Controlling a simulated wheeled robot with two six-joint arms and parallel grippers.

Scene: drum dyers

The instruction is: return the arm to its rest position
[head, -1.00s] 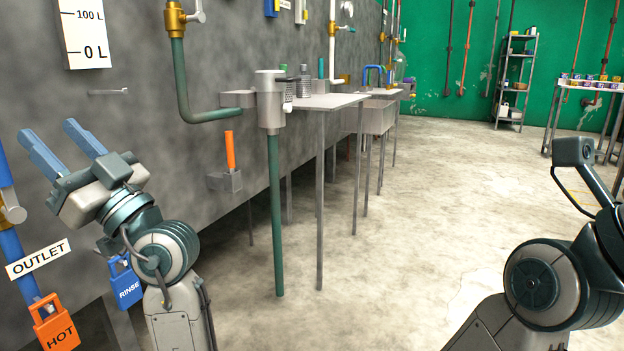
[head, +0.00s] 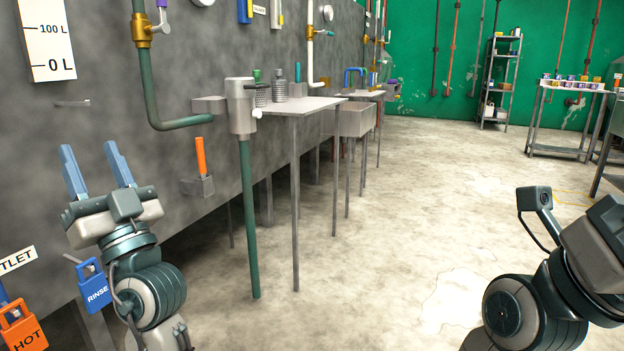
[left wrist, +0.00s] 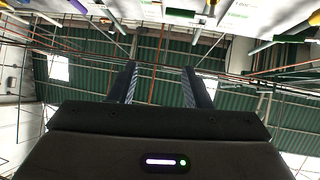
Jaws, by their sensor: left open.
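My left gripper (head: 96,168) is open and empty in the head view, its two blue fingers pointing up in front of the grey wall. In the left wrist view the two fingers (left wrist: 160,85) stand apart with nothing between them, against the roof and pipes. My right arm (head: 545,260) shows at the lower right of the head view; its fingertips are out of the picture.
A blue RINSE tag (head: 94,284) and an orange HOT tag (head: 22,325) hang below the left gripper. A grey side table (head: 300,106) and a green post (head: 250,220) stand to its right. An orange-handled tool (head: 201,157) sits in a wall holder. The middle floor is clear.

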